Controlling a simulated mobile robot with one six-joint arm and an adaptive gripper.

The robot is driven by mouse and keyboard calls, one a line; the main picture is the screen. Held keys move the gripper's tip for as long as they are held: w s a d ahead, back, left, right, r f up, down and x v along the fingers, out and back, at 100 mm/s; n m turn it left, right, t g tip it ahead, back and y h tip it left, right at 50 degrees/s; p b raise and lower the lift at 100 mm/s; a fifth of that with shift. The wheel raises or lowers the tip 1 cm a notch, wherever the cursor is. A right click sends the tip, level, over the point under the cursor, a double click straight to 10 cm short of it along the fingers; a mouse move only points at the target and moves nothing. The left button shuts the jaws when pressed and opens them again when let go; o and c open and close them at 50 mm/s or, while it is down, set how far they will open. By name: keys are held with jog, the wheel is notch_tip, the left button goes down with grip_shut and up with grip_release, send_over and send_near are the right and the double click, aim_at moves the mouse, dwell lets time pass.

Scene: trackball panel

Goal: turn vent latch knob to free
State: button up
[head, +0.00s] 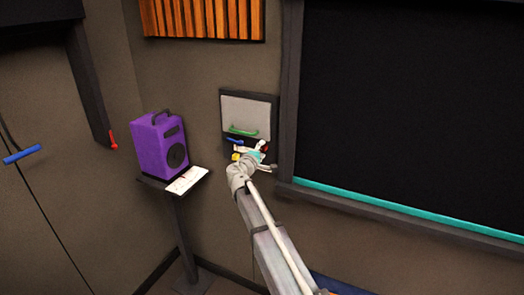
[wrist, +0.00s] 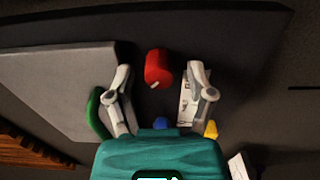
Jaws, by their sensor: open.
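A red knob (wrist: 158,68) with a small white mark on its edge sits on a dark panel (wrist: 140,50) in the wrist view. It lies midway between my two fingertips. My gripper (wrist: 159,74) is open, with one finger on each side of the knob and a gap on both sides. I cannot tell whether the fingertips reach the knob's depth. No label naming the vent latch is readable. In the head view my gripper (head: 253,149) is at the lower edge of the wall panel (head: 225,117) and hides most of the knob area.
A grey plate (head: 245,113) with a green handle (head: 242,132) is above the gripper. A blue lever (head: 234,141) and a yellow part (head: 235,156) are close to it. A purple speaker (head: 160,142) stands on a small stand at left. A dark framed window (head: 420,100) is at right.

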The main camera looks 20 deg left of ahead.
jog(key=s, duration=0.7)
jog(key=shift+s+a, duration=0.25)
jog(key=shift+a, duration=0.05)
dwell(0.5)
